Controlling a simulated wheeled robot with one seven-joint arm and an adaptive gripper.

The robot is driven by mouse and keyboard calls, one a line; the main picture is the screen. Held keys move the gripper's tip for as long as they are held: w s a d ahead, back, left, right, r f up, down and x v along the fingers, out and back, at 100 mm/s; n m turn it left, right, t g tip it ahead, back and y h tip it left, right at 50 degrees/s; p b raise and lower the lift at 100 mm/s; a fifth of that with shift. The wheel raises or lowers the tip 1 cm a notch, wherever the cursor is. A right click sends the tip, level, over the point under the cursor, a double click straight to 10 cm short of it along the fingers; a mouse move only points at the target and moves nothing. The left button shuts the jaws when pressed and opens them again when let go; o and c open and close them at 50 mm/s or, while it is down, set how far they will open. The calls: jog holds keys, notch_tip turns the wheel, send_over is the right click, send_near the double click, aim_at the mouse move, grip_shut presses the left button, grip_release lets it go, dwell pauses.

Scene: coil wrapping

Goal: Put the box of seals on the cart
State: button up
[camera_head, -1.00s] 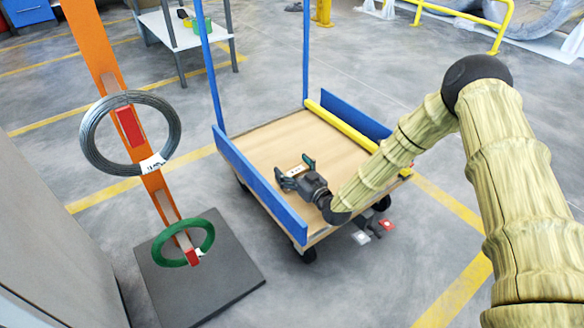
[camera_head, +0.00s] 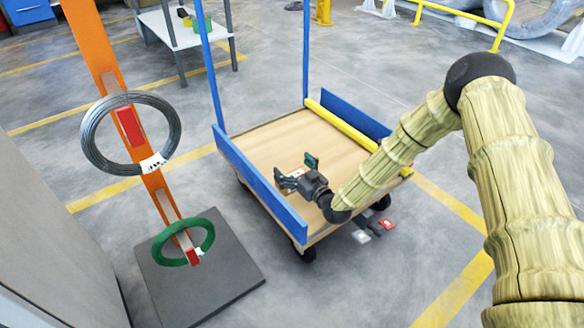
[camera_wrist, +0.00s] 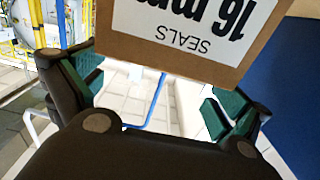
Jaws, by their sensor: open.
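The box of seals (camera_wrist: 190,35) is a brown cardboard box with a white label reading SEALS and 16 mm, upside down in the wrist view. It fills the top middle there, between or just beyond my fingers, with gaps showing beside it. In the head view the box (camera_head: 296,173) is a small pale shape on the deck of the cart (camera_head: 325,140), partly hidden by my gripper. The cart has a wooden deck and blue side boards. My gripper (camera_head: 295,168) is open low over the deck, near the left blue board. Both green-padded fingers are spread apart.
An orange stand (camera_head: 94,45) with a grey coil (camera_head: 88,140) and a green coil (camera_head: 207,235) stands left of the cart. A yellow bar (camera_head: 340,124) runs along the deck's right side. Small red and grey items (camera_head: 388,224) lie by the cart's front.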

jog(key=p+v, duration=0.2)
jog(key=v, duration=0.5)
jog(key=shift+s+d+p, duration=0.1)
jog(key=shift+s+p, duration=0.05)
jog(key=shift+p, duration=0.15)
